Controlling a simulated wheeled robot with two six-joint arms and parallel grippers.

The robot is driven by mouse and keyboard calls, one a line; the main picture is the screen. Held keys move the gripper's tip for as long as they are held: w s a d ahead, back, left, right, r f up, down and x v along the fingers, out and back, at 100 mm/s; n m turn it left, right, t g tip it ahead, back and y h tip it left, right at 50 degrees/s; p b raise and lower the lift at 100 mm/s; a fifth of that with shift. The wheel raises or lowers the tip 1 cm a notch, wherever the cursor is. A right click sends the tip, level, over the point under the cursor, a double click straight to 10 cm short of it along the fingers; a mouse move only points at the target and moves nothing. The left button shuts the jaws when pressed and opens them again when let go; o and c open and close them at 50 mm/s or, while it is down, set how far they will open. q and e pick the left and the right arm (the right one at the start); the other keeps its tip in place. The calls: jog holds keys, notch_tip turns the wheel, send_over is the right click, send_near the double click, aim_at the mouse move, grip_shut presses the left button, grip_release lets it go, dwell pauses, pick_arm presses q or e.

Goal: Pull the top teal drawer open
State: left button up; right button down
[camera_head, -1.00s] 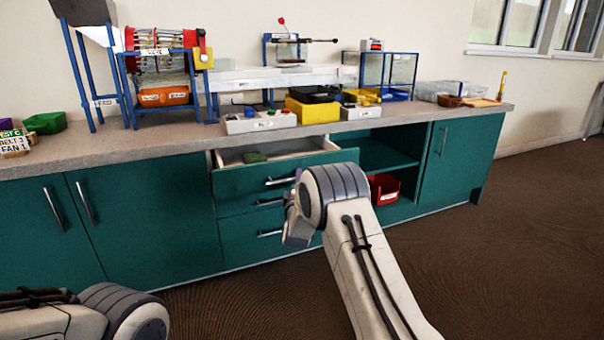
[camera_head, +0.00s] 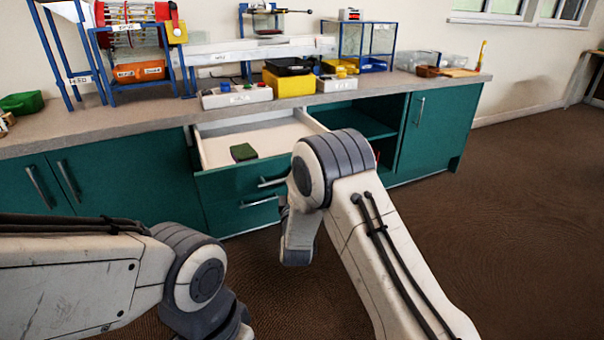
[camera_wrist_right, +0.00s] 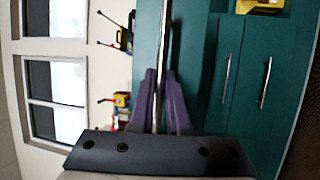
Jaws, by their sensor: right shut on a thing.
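The top teal drawer (camera_head: 225,183) stands well open in the head view. In the right wrist view, the purple fingers of my right gripper (camera_wrist_right: 162,95) are shut around the metal handle bar (camera_wrist_right: 164,45), with the teal drawer front close behind. My left arm is at the lower left of the head view; its gripper is out of the picture.
Another teal drawer (camera_head: 245,216) below is shut. Closed cupboard doors (camera_head: 50,185) stand to the left and an open shelf (camera_head: 360,120) to the right. The countertop (camera_head: 110,122) carries a yellow bin (camera_head: 290,83) and lab rigs. The brown floor (camera_head: 500,220) at right is clear.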

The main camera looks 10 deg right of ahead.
jog(key=shift+a, duration=0.15)
jog(key=c, duration=0.9)
grip_release()
jog(key=shift+s, duration=0.15)
jog(key=p+v, duration=0.2)
jog(key=v, duration=0.8)
jog(key=shift+s+f+p, duration=0.15)
jog(key=shift+p, duration=0.2)
